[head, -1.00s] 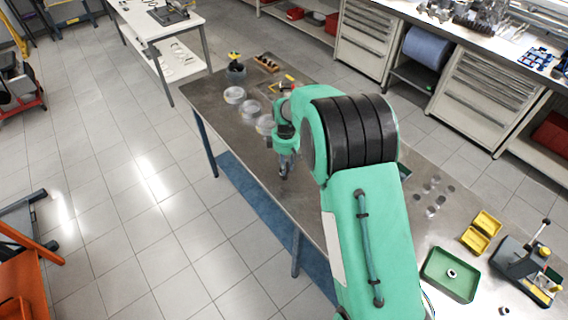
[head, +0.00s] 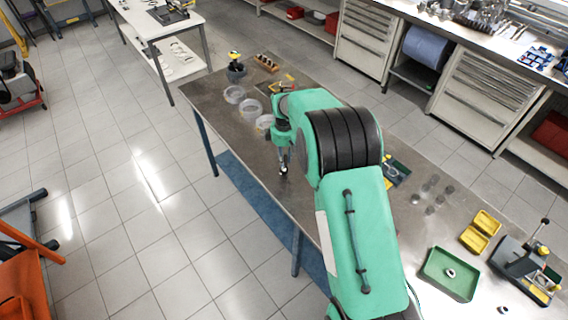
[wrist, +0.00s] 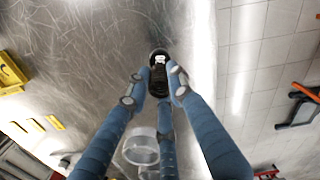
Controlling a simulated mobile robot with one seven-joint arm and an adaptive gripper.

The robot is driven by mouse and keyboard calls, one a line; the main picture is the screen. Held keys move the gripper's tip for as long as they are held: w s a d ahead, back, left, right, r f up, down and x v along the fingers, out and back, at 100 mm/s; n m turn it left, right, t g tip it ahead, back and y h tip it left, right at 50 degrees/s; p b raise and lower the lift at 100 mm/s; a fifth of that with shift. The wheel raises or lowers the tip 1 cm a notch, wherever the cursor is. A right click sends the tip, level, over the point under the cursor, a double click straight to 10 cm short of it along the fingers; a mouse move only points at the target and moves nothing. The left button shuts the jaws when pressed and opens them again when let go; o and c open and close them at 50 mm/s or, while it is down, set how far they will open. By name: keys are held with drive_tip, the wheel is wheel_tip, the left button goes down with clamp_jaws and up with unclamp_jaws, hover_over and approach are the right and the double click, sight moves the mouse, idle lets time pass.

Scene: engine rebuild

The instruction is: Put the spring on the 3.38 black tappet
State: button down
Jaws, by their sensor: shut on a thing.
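My gripper (head: 284,172) is low over the near-left edge of the long metal table, pointing down. In the wrist view its blue fingers (wrist: 161,80) are closed around a small black part (wrist: 159,86) with a pale marking at its tip; I cannot tell whether it is the black tappet or another part. In the green tray (head: 432,284) at the lower right lies a small ring-like metal piece (head: 449,273). I cannot identify the spring for certain. Several small grey cylinders (head: 429,188) stand right of my arm.
Clear round dishes (head: 234,94) and a dark pot (head: 236,75) stand at the table's far left. Yellow bins (head: 487,222) and a dark lever device (head: 520,262) are at the right. A blue and yellow item (head: 395,171) lies beside my arm. The table's near edge is close to my gripper.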

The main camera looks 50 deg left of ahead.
sight(284, 169)
drive_tip(key=shift+f, duration=1.6)
drive_tip(key=shift+f, duration=0.2)
drive_tip(key=c, duration=1.5)
unclamp_jaws()
drive_tip(key=shift+c, duration=0.2)
drive_tip(key=shift+r, duration=0.25)
wheel_tip(284, 169, up, 12)
drive_tip(key=shift+b, duration=0.3)
